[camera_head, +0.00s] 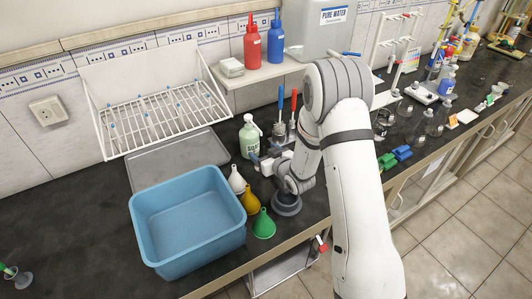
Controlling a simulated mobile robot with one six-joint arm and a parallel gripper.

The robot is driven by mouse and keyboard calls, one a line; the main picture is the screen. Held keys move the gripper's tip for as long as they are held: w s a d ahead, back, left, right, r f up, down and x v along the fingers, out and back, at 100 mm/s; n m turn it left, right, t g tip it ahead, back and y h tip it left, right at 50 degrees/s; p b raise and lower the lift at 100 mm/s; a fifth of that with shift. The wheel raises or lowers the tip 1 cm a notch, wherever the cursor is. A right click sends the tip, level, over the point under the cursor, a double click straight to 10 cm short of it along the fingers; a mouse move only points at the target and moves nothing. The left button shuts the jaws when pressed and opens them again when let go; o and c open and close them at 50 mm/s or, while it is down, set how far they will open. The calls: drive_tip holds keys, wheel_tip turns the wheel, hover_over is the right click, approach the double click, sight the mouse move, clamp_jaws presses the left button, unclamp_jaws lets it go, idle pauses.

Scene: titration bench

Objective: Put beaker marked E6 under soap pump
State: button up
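A green soap pump bottle (250,136) with a white top stands upright on the dark bench, left of my arm. My gripper (261,163) is low over the bench, just in front of the bottle's base. It is small and partly covered by its own wrist, so I cannot tell whether it is open or shut, or whether it holds anything. Clear glassware (428,115) stands on the bench right of my arm. No E6 marking is readable, and I cannot pick out that beaker. My arm hides part of the bench.
A blue basin (188,222) sits at the front left. White, yellow and green funnels (264,225) stand between it and my gripper. A grey tray (180,158) and a white drying rack (155,115) are behind. Blue and green blocks (402,153) lie near the right front edge.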

drive_tip(key=shift+s+f, duration=0.2)
drive_tip(key=shift+f, duration=0.15)
drive_tip(key=shift+r+p, duration=0.25)
drive_tip(key=shift+p, duration=0.3)
drive_tip(key=s+d+r+m+g+h+b, duration=0.3)
drive_tip(key=s+d+r+h, duration=0.5)
drive_tip(key=s+d+r, duration=0.85)
drive_tip(key=s+d+r+m+g, duration=0.1)
drive_tip(key=s+g, duration=0.1)
drive_tip(key=s, duration=0.3)
drive_tip(key=s+d+r+m+g, duration=0.1)
drive_tip(key=s+r+g, duration=0.1)
drive_tip(key=s, duration=0.4)
drive_tip(key=s+d+r+m+g, duration=0.1)
drive_tip(key=s+r, duration=0.1)
drive_tip(key=s, duration=0.4)
drive_tip(key=shift+s+d+r+m+g+p, duration=0.15)
drive_tip(key=shift+s+d+m+g+p, duration=0.1)
drive_tip(key=shift+m+g+p, duration=0.15)
